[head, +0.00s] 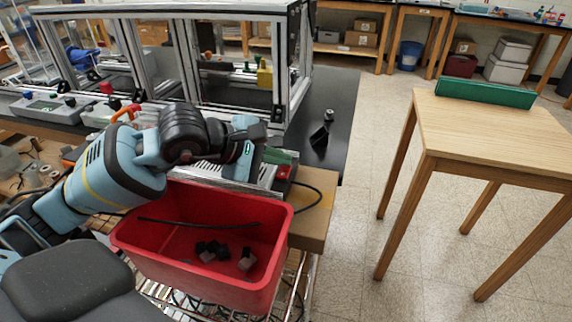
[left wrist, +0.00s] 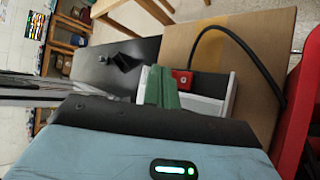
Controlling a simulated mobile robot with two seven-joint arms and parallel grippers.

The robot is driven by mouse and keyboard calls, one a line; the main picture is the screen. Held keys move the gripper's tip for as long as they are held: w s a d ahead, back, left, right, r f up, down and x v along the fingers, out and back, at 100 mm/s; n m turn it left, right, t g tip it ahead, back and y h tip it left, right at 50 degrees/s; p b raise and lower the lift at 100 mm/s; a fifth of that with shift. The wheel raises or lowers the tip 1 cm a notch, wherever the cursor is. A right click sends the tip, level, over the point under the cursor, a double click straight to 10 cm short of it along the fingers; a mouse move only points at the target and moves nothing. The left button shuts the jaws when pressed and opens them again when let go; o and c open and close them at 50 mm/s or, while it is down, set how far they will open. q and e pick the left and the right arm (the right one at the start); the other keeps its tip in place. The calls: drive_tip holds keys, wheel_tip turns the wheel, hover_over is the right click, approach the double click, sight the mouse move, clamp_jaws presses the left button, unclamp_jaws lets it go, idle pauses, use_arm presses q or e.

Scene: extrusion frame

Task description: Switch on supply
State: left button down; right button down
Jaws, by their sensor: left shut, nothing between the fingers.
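A supply unit with a metal case (head: 262,174) sits on the cardboard-coloured surface behind the red bin. It has a red switch (head: 284,172) and a green part (head: 281,156) at its right end. In the left wrist view the red switch (left wrist: 182,78) shows beside the green part (left wrist: 161,88) and the pale case (left wrist: 205,104). I cannot tell the switch's position. My left gripper (head: 249,160) is shut and empty, just left of the switch and above the case. Its fingertips are mostly hidden, so contact is unclear. My right gripper is not in view.
A red bin (head: 150,262) with dark small parts stands in front of the supply. A black cable (head: 318,196) loops to the right. An aluminium extrusion frame (head: 285,105) stands behind. A wooden table (head: 490,125) stands at right, with open floor between.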

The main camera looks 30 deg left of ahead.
sight(277, 176)
use_arm(q)
drive_tip(key=shift+d+f, duration=0.15)
drive_tip(key=shift+f, duration=0.25)
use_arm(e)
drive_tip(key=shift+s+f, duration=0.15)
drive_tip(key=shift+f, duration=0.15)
use_arm(q)
drive_tip(key=shift+s+r, duration=0.1)
drive_tip(key=shift+r, duration=0.7)
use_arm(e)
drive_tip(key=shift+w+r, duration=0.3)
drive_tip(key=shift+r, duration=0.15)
use_arm(q)
drive_tip(key=shift+r, duration=0.15)
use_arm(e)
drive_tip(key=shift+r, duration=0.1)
